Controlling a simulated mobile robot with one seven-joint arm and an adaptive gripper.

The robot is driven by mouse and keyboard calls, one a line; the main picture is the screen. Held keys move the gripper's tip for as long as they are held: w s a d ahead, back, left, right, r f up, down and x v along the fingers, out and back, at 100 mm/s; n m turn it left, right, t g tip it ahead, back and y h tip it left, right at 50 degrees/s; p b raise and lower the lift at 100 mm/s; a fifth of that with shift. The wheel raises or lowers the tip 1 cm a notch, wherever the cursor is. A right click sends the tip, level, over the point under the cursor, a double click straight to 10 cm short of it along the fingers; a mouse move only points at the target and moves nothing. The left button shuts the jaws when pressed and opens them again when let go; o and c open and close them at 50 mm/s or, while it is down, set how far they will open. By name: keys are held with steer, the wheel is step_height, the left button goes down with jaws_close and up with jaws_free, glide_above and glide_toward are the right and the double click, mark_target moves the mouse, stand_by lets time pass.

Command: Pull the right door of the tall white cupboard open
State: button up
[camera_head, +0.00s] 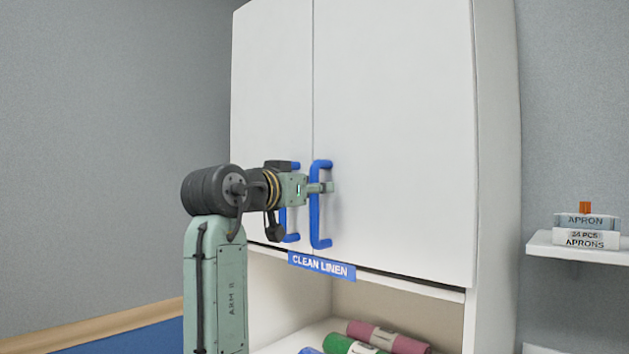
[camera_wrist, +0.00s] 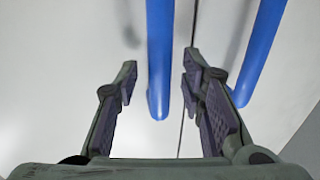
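The tall white cupboard has a left door (camera_head: 270,85) and a right door (camera_head: 400,120), both looking shut along a thin seam. The right door's blue handle (camera_head: 320,235) is a vertical bar by the seam. My gripper (camera_head: 322,187) is at this handle, about mid-height. In the wrist view, which appears upside down, my gripper (camera_wrist: 158,68) is open with the right handle (camera_wrist: 160,50) between its fingers. Neither finger clearly touches it. The left door's handle (camera_head: 292,238) is partly hidden behind my gripper; it also shows in the wrist view (camera_wrist: 258,50), outside the fingers.
A blue "CLEAN LINEN" label (camera_head: 321,266) is below the doors. An open shelf underneath holds rolled linens (camera_head: 388,337). A wall shelf (camera_head: 580,250) with apron boxes (camera_head: 586,230) is to the right. My arm stands in front of the left door.

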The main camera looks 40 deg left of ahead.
steer(key=shift+w, duration=0.35)
steer(key=shift+c, duration=0.3)
jaws_close()
stand_by(0.5)
